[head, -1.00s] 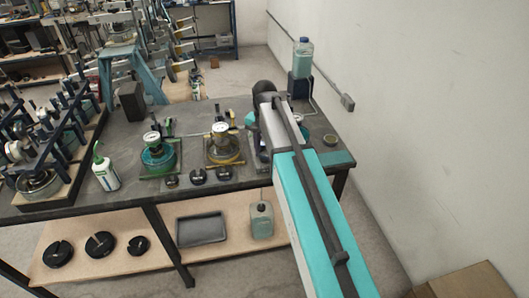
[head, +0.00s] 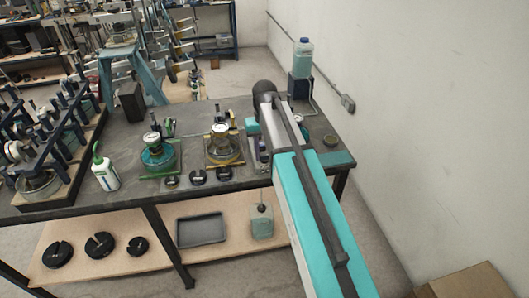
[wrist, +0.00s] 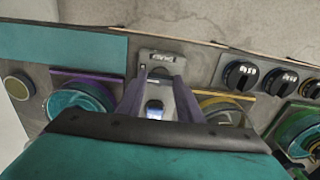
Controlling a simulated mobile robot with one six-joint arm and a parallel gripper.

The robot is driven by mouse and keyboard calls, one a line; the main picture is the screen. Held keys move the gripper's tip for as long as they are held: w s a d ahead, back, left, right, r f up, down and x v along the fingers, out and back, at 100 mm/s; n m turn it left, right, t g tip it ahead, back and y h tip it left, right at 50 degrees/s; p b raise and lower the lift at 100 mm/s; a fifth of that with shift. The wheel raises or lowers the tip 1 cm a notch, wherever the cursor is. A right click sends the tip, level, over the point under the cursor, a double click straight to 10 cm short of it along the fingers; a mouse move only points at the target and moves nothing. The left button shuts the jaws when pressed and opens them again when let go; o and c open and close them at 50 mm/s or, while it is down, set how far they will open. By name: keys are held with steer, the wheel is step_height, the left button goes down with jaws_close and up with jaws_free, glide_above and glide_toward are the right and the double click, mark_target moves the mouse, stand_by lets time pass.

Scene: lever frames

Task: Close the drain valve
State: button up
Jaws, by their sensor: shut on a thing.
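The drain valve (wrist: 156,57) appears to be the small grey fitting with a pale label plate, at the top centre of the wrist view. A blue part (wrist: 153,106), apparently its lever, shows between my gripper's fingers. The contact itself is partly hidden, and I cannot read the lever's angle clearly. In the head view my arm covers most of the valve and my fingertips.
Gauge pots stand beside the valve, one yellow-based (head: 222,147) and one teal (head: 158,154). Several black knobs (wrist: 240,75) sit near the bench edge. A bottle of pale liquid (head: 303,58) stands at the back right by the wall. A green-capped bottle (head: 105,172) stands left.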

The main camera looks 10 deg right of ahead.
stand_by(0.4)
steer(key=o, duration=1.1)
steer(key=shift+r, duration=0.1)
step_height(320, 180, up, 14)
steer(key=p, duration=0.7)
steer(key=shift+f+p, duration=0.2)
steer(key=shift+p, duration=0.1)
